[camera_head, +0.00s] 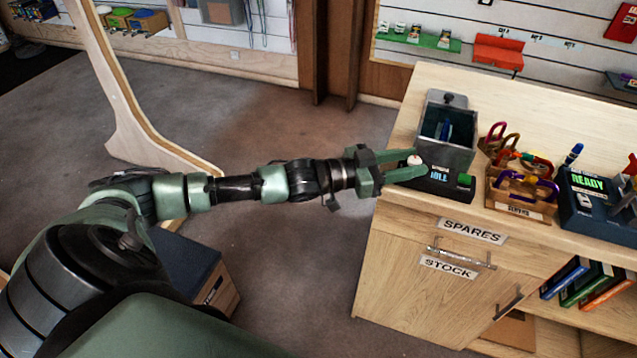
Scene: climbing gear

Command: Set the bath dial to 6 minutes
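The bath (451,158) is a dark grey open-topped box at the left end of the wooden counter, with a dark blue item inside. On its dark front panel (452,187) a small display reads "IDLE", with a green button at its right. A small pale dial knob with a red mark (414,160) shows at the panel's left. My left gripper (416,163) reaches in from the left with its two green fingers apart, one on each side of the knob. I cannot tell whether they touch it. The dial's scale is not readable. My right gripper is out of view.
Right of the bath are a wooden rack (520,190) of coloured carabiners and a blue device (590,204) reading "READY". Open floor (290,265) lies left of the counter.

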